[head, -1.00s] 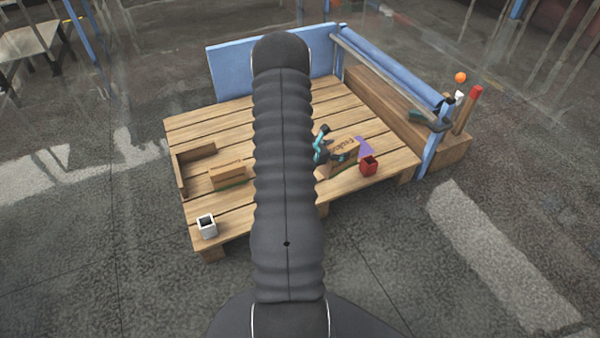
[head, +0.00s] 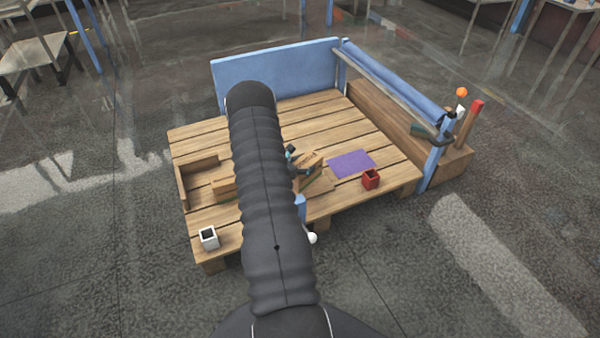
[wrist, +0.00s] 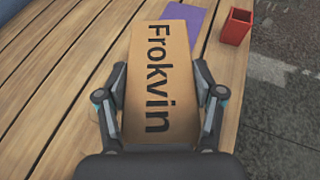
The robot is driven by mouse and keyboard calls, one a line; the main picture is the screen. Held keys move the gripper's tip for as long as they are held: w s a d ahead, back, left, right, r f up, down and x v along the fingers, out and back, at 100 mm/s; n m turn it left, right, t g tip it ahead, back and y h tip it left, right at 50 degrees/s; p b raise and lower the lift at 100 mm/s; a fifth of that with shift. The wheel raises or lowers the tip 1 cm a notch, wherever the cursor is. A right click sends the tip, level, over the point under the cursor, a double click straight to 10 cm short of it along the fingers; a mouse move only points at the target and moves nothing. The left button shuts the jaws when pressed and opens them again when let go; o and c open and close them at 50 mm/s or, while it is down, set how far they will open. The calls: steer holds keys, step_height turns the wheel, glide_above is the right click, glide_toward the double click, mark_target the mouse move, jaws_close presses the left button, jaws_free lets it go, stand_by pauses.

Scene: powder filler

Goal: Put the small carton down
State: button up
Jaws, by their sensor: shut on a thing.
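The small carton (wrist: 160,70) is tan cardboard with "Frokvin" printed on it. My gripper (wrist: 161,98) is shut on it, one finger against each long side in the wrist view. In the head view the carton (head: 311,160) shows just right of my arm, tilted in the picture, near the middle of the pallet table. My gripper (head: 296,166) is mostly hidden behind the arm there. A flat purple sheet (head: 352,163) lies bare on the planks to the right of the carton. I cannot tell whether the carton touches anything below.
A red cup (head: 371,180) stands at the front right of the planks (head: 300,108). A white cup (head: 209,238) stands at the front left corner. A wooden angle piece (head: 182,184) and a tan block (head: 222,188) are at left. Blue panels bound the back and right.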

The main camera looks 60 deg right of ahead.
steer(key=shift+w+f, duration=0.3)
steer(key=shift+w, duration=0.3)
steer(key=shift+f, duration=2)
steer(key=shift+f, duration=0.15)
steer(key=o, duration=1.6)
steer(key=shift+c, duration=0.2)
